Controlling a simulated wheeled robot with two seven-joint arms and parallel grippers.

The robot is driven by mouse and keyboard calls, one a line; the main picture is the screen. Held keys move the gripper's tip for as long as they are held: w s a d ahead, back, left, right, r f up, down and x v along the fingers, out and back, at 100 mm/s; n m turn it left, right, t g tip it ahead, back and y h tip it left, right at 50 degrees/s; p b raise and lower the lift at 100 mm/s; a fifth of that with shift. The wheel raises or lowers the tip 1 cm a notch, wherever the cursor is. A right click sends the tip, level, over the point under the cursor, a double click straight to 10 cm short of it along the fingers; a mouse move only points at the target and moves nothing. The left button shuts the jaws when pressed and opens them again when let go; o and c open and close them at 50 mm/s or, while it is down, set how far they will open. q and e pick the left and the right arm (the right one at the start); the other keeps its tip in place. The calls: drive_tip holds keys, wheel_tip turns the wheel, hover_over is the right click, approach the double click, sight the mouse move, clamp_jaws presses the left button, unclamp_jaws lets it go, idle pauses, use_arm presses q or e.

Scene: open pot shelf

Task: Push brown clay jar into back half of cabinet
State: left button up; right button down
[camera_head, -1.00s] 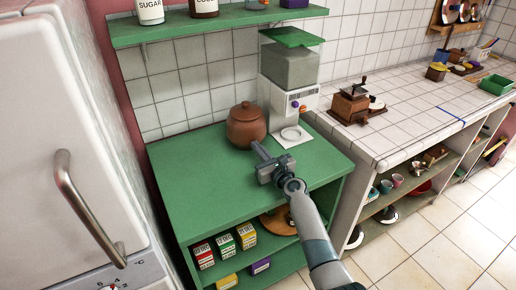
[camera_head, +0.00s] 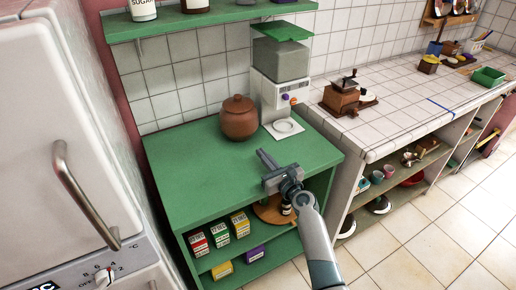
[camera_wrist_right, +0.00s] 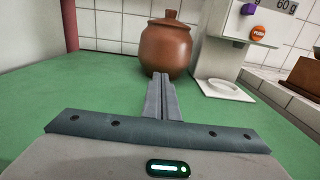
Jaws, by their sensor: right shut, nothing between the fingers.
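The brown clay jar (camera_head: 239,119) stands upright with its lid on, at the back of the green cabinet top (camera_head: 190,170), close to the tiled wall. It also shows in the right wrist view (camera_wrist_right: 166,48). My right gripper (camera_head: 264,156) is shut and empty. It is over the front part of the green top, its fingers pointing towards the back. A stretch of bare green surface lies between the fingertips and the jar in the head view, so they are apart. My left gripper is not in view.
A white dispenser (camera_head: 272,90) with a green lid stands right of the jar, with a white dish (camera_head: 285,127) at its foot. A green wall shelf (camera_head: 190,25) hangs above. A white fridge (camera_head: 60,120) is at left. The top's front and left are clear.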

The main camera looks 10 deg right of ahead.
drive_tip(key=v, duration=0.3)
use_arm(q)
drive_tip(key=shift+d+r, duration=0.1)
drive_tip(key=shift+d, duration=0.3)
use_arm(e)
drive_tip(key=shift+s, duration=0.2)
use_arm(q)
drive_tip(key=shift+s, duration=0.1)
use_arm(e)
drive_tip(key=shift+d+f, duration=0.1)
